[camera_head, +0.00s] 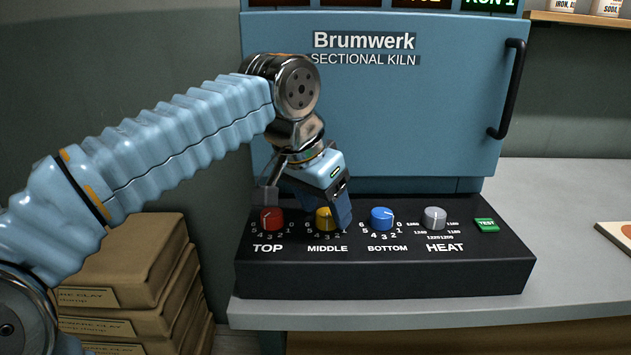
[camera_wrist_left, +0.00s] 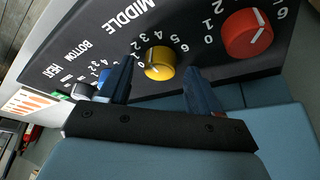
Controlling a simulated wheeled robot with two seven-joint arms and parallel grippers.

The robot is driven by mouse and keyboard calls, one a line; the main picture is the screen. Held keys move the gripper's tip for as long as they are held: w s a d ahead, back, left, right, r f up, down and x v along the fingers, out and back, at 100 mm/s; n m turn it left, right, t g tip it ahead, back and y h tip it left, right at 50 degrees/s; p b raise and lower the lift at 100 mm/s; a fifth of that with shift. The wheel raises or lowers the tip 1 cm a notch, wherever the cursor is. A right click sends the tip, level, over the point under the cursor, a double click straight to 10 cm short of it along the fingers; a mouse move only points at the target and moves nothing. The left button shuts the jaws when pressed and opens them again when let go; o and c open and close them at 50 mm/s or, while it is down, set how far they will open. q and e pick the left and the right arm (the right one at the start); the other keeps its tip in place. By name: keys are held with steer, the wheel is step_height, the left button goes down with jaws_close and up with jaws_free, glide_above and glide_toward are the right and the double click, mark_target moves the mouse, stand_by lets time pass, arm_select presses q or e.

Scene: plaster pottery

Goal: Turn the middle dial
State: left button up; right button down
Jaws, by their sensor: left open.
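The yellow middle dial (camera_head: 325,218) is on the black control panel, above the word MIDDLE. My left gripper (camera_head: 334,205) is just above and behind it, pointing down, and partly covers the dial's right side. The left gripper is open and holds nothing; no contact with the dial can be made out. My right gripper is not in view.
The red TOP dial (camera_head: 271,219) is close on the left and the blue BOTTOM dial (camera_head: 382,218) on the right. Beyond are the grey HEAT dial (camera_head: 434,218) and green TEST button (camera_head: 486,225). The blue kiln (camera_head: 420,120) rises behind. Clay boxes (camera_head: 125,265) are stacked lower left.

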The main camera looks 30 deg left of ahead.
arm_select(q)
steer(key=d+v, duration=0.1)
steer(key=v, duration=1.2)
steer(key=shift+a, duration=0.5)
